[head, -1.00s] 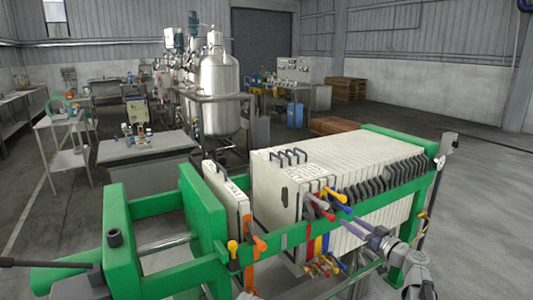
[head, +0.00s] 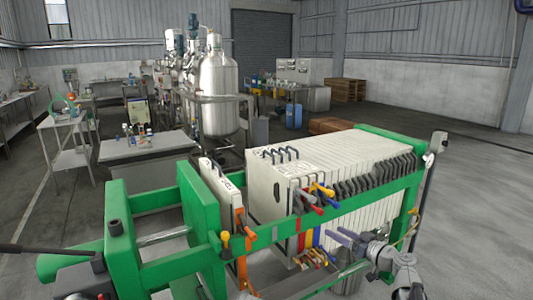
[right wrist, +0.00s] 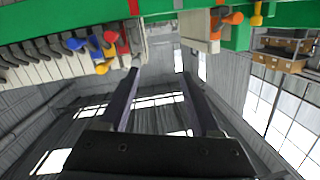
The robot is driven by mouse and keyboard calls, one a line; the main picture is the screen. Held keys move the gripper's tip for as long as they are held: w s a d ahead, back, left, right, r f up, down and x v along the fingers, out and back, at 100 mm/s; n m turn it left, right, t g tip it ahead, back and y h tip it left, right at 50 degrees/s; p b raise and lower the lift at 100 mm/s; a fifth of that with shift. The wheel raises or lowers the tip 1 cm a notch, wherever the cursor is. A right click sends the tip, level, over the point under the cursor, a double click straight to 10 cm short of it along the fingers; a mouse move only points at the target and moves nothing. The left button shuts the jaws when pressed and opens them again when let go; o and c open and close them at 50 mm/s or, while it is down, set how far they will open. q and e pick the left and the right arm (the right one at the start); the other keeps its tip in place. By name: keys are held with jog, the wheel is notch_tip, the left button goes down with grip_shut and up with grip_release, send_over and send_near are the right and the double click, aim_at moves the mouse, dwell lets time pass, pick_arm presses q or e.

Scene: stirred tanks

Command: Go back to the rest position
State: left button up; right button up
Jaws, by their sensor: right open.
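My right gripper (head: 338,238) is in front of the filter press at lower right in the head view. Its two purple-grey fingers are apart, with nothing between them. In the right wrist view the spread fingers (right wrist: 164,78) also have an empty gap. The filter press has a green frame (head: 330,205) and a pack of white plates (head: 265,190). Coloured valve handles (head: 318,195) on its near side are up and left of the gripper, apart from it; they show at upper left in the right wrist view (right wrist: 98,45).
The press's green side rail runs close beside my right arm. A single white plate (head: 222,187) stands apart on the left. Steel tanks (head: 217,95) and a grey bench (head: 147,147) stand behind. The floor at right (head: 480,200) is clear.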

jog(key=s+a+f+n+g+h+p, duration=0.1)
jog(key=s+a+f+g+p, duration=0.15)
jog(key=s+a, duration=0.3)
jog(key=s+a+f+g+p, duration=0.1)
jog(key=s+a+f+g, duration=0.3)
jog(key=a, duration=0.3)
jog(key=s+a+f+n+g+h+p, duration=0.1)
jog(key=s+a+f+g+p, duration=0.1)
jog(key=s+a+g, duration=0.35)
jog(key=s+d+f+m+g+h+p, duration=0.1)
jog(key=s+m+g+h+p, duration=0.1)
jog(key=s+h, duration=0.7)
jog(key=shift+s+f+m+p, duration=0.35)
jog(key=shift+s+p, duration=0.55)
jog(key=shift+s, duration=1.95)
jog(key=shift+r, duration=0.1)
